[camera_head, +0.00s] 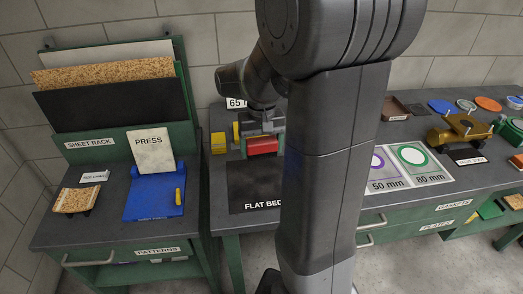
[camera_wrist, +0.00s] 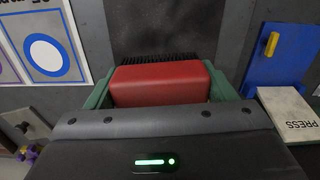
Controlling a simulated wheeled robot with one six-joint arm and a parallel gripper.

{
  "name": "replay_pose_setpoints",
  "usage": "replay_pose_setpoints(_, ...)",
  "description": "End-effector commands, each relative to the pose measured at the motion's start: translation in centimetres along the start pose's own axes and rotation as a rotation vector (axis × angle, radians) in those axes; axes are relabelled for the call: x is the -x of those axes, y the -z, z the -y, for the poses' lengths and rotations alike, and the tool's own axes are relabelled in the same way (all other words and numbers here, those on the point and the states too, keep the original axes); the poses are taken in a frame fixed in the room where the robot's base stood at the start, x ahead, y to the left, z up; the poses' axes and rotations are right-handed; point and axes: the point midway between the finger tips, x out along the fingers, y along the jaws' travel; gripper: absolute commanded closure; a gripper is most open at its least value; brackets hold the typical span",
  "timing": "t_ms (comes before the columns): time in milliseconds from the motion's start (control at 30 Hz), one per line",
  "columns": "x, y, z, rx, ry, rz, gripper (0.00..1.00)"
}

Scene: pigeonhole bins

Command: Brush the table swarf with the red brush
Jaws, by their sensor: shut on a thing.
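The red brush (camera_head: 262,146) is held by my gripper (camera_head: 261,135) above the bench, at the back of the black flat bed plate (camera_head: 245,188). In the wrist view the brush (camera_wrist: 160,83) lies between the two green fingers, with dark bristles showing along its far edge. My gripper (camera_wrist: 162,88) is shut on it. The flat bed plate (camera_wrist: 165,25) shows beyond the bristles. I cannot make out any swarf on the table; my arm hides part of the bench. Whether the bristles touch the surface cannot be told.
A blue tray (camera_head: 153,195) with a yellow handle and the upright PRESS card (camera_head: 150,150) stand on the left bench. A green sheet rack (camera_head: 100,143) rises behind. Gasket cards (camera_head: 417,163) and a brass fitting (camera_head: 462,127) lie to the right. Yellow blocks (camera_head: 218,142) stand left of my gripper.

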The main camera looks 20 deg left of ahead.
Motion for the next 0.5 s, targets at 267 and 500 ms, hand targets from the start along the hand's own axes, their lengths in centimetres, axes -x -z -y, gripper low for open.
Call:
replay_pose_setpoints(267, -0.1, 0.0, 0.0, 0.0, 0.0, 0.0, 0.41)
replay_pose_setpoints(500, -1.3, 0.0, 0.0, 0.0, 0.0, 0.0, 0.41)
